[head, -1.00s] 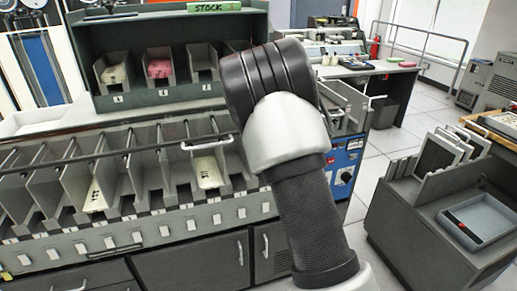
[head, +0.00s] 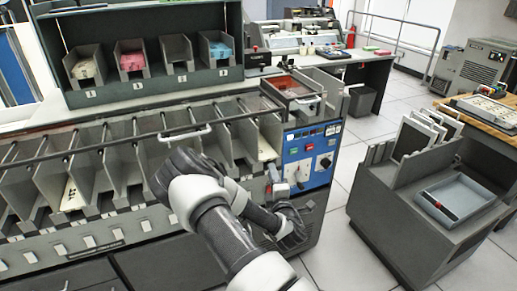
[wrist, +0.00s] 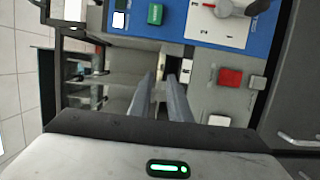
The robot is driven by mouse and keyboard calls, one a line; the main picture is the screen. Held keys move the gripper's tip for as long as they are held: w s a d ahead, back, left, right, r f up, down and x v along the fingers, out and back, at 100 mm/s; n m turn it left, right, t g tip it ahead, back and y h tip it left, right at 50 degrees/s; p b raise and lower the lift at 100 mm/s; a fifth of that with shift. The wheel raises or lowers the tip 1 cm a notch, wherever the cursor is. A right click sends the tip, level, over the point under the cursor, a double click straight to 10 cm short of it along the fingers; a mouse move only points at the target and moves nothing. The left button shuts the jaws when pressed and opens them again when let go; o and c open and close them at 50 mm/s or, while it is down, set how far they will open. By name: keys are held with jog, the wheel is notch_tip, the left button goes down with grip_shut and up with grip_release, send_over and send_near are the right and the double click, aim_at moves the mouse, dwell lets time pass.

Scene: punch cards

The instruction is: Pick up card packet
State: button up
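Cream card packets lie in the grey sorter pockets. One packet (head: 266,146) is in a pocket toward the right end, and another (head: 70,194) stands in a pocket at the left. My gripper (head: 273,172) is in front of the right-hand pockets, beside the blue control panel. In the wrist view its two grey fingers (wrist: 167,78) are parallel with a gap between them, and nothing is clearly held. A small pale surface (wrist: 160,88) shows between the fingers, partly hidden; I cannot tell if it is the packet.
The blue panel (head: 311,160) with knobs is right of the pockets. Stock bins (head: 130,65) with coloured cards stand on the shelf behind. A metal bar (head: 130,138) crosses above the pockets. A grey cart (head: 400,215) with a tray is at the right. Floor between is clear.

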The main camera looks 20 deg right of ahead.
aim_at(269, 159)
jog(key=b+x, duration=0.1)
jog(key=x, duration=0.9)
jog(key=shift+d+f+b, duration=0.15)
jog(key=shift+b, duration=0.15)
grip_shut()
